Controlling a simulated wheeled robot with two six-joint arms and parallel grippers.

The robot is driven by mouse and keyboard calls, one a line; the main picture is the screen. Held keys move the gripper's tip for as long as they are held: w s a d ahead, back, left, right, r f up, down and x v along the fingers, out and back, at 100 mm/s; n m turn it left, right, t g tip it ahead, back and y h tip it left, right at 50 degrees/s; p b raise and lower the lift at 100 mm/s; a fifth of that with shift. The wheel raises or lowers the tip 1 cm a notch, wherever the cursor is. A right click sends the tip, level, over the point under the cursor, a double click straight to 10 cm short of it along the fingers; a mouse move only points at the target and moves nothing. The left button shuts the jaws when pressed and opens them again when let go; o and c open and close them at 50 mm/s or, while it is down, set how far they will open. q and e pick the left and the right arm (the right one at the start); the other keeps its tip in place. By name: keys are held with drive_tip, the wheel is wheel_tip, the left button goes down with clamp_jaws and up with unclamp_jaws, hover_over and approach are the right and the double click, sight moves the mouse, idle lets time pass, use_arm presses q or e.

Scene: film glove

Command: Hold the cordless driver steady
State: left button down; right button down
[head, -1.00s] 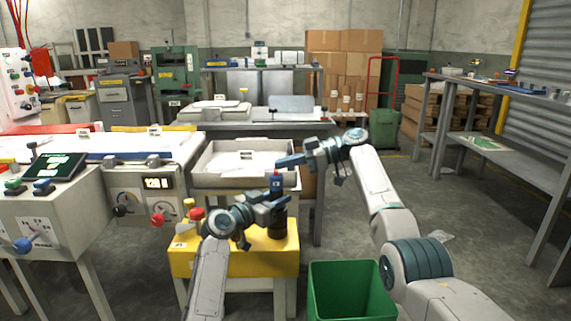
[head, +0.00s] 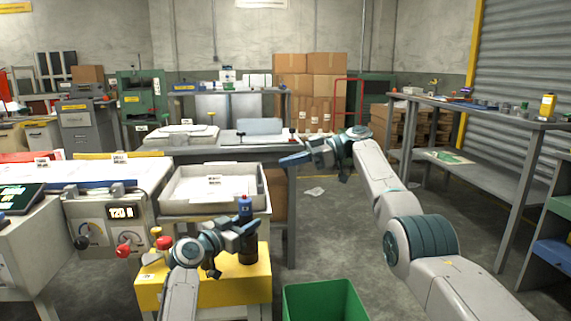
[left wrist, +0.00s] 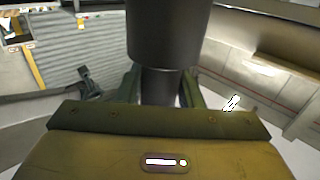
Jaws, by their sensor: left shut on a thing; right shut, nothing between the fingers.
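The cordless driver (head: 246,208) is upright, with a blue top and a dark body, at the yellow stand (head: 200,290) in the lower middle of the head view. My left gripper (head: 249,230) is shut on the driver. It hides part of the body, and whether the base touches the stand is hard to tell. In the left wrist view, the driver's dark round body (left wrist: 166,40) stands between the two fingers. My right gripper (head: 287,160) is shut and empty, above and to the right of the driver, apart from it.
A shallow white tray (head: 222,203) stands behind the driver. A control panel with dials (head: 105,222) and red knobs is to the left. A green bin (head: 325,302) is at the lower middle. A shelf bench (head: 510,118) runs along the right, with open floor before it.

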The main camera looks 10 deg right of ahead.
use_arm(q)
drive_tip(key=c, duration=0.9)
unclamp_jaws()
drive_tip(key=shift+s+a, duration=0.1)
